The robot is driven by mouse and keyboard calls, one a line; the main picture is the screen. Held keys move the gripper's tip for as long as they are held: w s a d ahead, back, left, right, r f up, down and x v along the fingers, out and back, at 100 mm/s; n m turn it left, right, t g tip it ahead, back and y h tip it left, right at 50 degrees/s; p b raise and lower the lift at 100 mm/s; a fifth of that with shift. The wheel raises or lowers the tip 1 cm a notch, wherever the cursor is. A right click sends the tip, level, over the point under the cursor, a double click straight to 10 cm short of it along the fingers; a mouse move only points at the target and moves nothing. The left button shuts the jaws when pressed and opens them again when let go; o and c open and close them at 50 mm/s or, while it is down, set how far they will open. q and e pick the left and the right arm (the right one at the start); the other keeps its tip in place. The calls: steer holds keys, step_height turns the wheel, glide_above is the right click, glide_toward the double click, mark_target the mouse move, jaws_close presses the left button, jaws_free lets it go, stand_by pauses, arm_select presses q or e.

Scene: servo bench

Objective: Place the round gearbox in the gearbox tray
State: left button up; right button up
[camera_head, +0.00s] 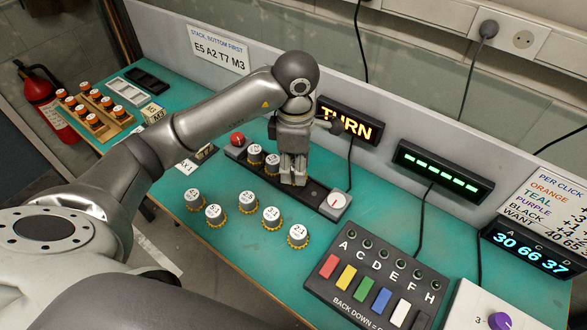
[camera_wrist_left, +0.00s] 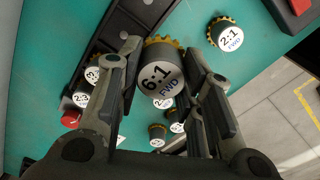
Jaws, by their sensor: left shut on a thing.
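My left gripper (camera_head: 291,180) points down over the gearbox tray (camera_head: 317,193), a long black rail with round sockets. In the left wrist view, its fingers (camera_wrist_left: 165,90) are shut on a round gearbox (camera_wrist_left: 158,75) with a yellow toothed rim, labelled 6:1 FWD. In the head view the fingers hide this gearbox. Two gearboxes, one (camera_head: 255,153) beside the other (camera_head: 272,163), sit in the tray left of the gripper. The tray also shows in the left wrist view (camera_wrist_left: 103,38). I cannot tell whether the held gearbox touches it. My right gripper is out of view.
Several gearboxes stand on the teal bench in front of the tray, one (camera_head: 298,236) labelled 2:1. A red button (camera_head: 237,139) and a white dial (camera_head: 338,200) are at the tray's ends. A panel with coloured keys (camera_head: 375,280) and lit TURN sign (camera_head: 346,122) are nearby.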

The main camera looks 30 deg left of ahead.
mark_target(292, 164)
arm_select(q)
steer(key=w+a+f, duration=0.2)
steer(key=f, duration=0.1)
steer(key=w+f+p, duration=0.1)
steer(key=w+f, duration=0.1)
steer(key=shift+a+f, duration=0.1)
steer(key=shift+a, duration=0.3)
steer(key=shift+w+a+f, duration=0.1)
steer(key=shift+w+f, duration=0.05)
steer(key=shift+f, duration=0.05)
step_height(292, 164, down, 3)
steer(key=shift+w+a+r+p, duration=0.1)
steer(key=shift+w+p, duration=0.05)
steer(key=shift+p, duration=0.8)
steer(key=shift+f, duration=0.45)
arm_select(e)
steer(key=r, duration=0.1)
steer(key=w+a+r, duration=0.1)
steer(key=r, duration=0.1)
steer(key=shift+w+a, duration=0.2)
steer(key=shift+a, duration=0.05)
arm_select(q)
steer(key=shift+f, duration=0.15)
steer(key=o, duration=1.1)
steer(key=shift+c, duration=0.2)
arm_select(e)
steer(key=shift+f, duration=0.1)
